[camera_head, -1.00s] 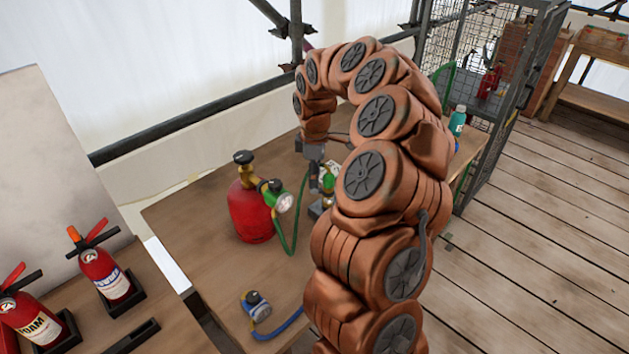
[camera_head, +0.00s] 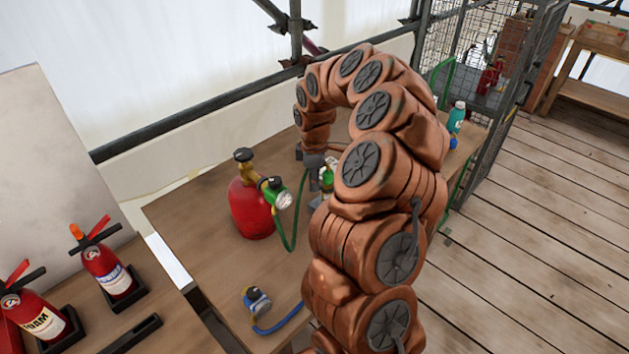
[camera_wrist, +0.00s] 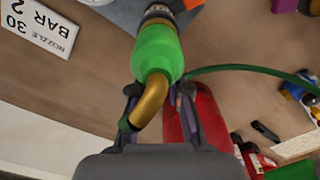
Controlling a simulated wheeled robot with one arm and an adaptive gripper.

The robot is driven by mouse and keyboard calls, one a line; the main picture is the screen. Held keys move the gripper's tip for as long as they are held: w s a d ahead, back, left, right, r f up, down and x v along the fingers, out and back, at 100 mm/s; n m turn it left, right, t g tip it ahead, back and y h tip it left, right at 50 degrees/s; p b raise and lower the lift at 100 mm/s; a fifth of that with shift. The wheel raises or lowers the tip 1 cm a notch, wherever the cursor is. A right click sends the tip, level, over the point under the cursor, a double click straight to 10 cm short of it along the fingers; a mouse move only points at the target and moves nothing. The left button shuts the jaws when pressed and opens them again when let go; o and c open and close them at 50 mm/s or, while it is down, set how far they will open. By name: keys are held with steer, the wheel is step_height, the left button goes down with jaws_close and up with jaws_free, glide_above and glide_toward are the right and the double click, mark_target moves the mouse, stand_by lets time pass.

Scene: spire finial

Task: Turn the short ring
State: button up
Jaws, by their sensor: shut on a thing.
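A green-bodied torch (camera_wrist: 158,52) with a bent brass tube (camera_wrist: 152,103) fills the middle of the wrist view. A grey ribbed collar (camera_wrist: 158,12) sits at its far end; I cannot tell whether this is the short ring. My gripper (camera_wrist: 158,92) is shut on the torch, with one finger on each side near where green meets brass. The exact contact is partly hidden. In the head view my gripper (camera_head: 318,172) is at the torch (camera_head: 327,176) above the workbench, and my arm hides much of it.
A red gas cylinder (camera_head: 250,208) with a gauge (camera_head: 283,200) stands left of my gripper. A green hose (camera_head: 292,240) runs from it. A blue regulator (camera_head: 257,302) lies nearer the front. Fire extinguishers (camera_head: 105,268) stand at the left. A mesh cage (camera_head: 480,70) is behind right.

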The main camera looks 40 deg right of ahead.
steer(key=shift+f+b, duration=0.1)
steer(key=shift+b, duration=0.25)
jaws_close()
steer(key=m+b, duration=0.2)
steer(key=b, duration=0.1)
steer(key=shift+w+d+f+m+b, duration=0.25)
steer(key=shift+w+d+m+b, duration=0.05)
steer(key=shift+d+m, duration=0.1)
steer(key=m+b, duration=0.1)
steer(key=d+m+b, duration=0.1)
steer(key=m+b, duration=0.2)
steer(key=b, duration=0.1)
steer(key=shift+w+d+r, duration=0.1)
steer(key=shift+w+d, duration=0.05)
steer(key=shift+w, duration=0.2)
steer(key=m+b, duration=0.2)
steer(key=d+m+b, duration=0.1)
steer(key=m, duration=0.1)
steer(key=shift+b, duration=0.35)
steer(key=shift+s+d+r+m+b, duration=0.1)
steer(key=shift+d+m+b, duration=0.2)
steer(key=shift+m+b, duration=0.5)
steer(key=shift+s+d+r+m+b, duration=0.1)
steer(key=shift+d+m+b, duration=0.2)
steer(key=shift+m+b, duration=0.5)
steer(key=shift+r+m, duration=0.1)
steer(key=shift+m, duration=0.3)
steer(key=o, duration=0.7)
jaws_free()
steer(key=shift+o, duration=0.2)
